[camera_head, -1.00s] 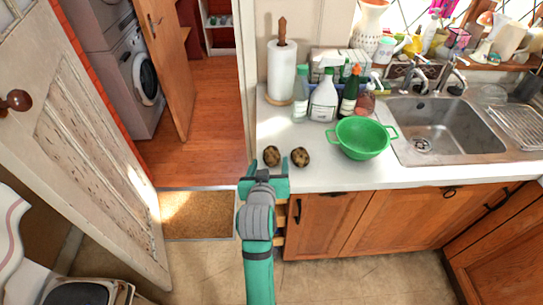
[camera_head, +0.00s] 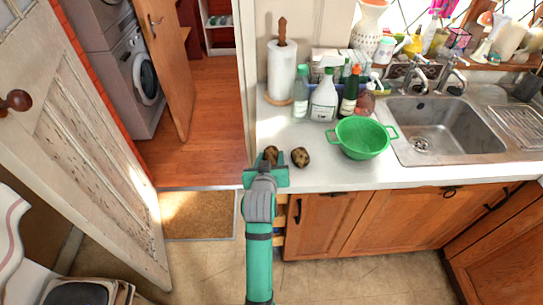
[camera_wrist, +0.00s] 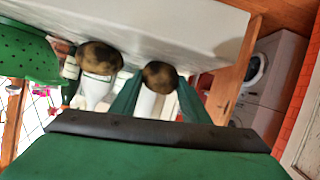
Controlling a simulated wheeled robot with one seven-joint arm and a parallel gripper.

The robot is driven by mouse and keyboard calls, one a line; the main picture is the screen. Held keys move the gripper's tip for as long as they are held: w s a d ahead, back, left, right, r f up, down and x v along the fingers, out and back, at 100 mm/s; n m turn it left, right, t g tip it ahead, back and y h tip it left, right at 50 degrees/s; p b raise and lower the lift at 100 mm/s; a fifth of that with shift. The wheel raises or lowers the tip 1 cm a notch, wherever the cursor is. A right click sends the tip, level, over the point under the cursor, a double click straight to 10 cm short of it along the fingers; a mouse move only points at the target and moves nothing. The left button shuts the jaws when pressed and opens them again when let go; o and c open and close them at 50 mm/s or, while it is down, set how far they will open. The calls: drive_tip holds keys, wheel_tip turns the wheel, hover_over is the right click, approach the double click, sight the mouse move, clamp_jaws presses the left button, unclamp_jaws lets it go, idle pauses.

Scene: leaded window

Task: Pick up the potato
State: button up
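Two brown, mottled potatoes lie on the white counter near its front left edge. The left potato (camera_head: 271,153) is partly hidden by my gripper (camera_head: 267,164). The right potato (camera_head: 300,157) lies clear, a short way to the right. In the wrist view, my gripper's two teal fingers (camera_wrist: 160,92) are spread apart. One potato (camera_wrist: 160,76) shows between and just beyond their tips; I cannot tell whether they touch it. The other potato (camera_wrist: 99,56) lies outside the fingers, to the left. My gripper is open and empty.
A green colander (camera_head: 362,138) stands right of the potatoes, before the sink (camera_head: 440,125). Bottles (camera_head: 323,100) and a paper towel roll (camera_head: 282,72) stand behind. The counter (camera_head: 330,178) is bare along its front edge. An open door (camera_head: 95,150) is at left.

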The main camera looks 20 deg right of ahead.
drive_tip(key=c, duration=0.4)
drive_tip(key=shift+r, duration=0.1)
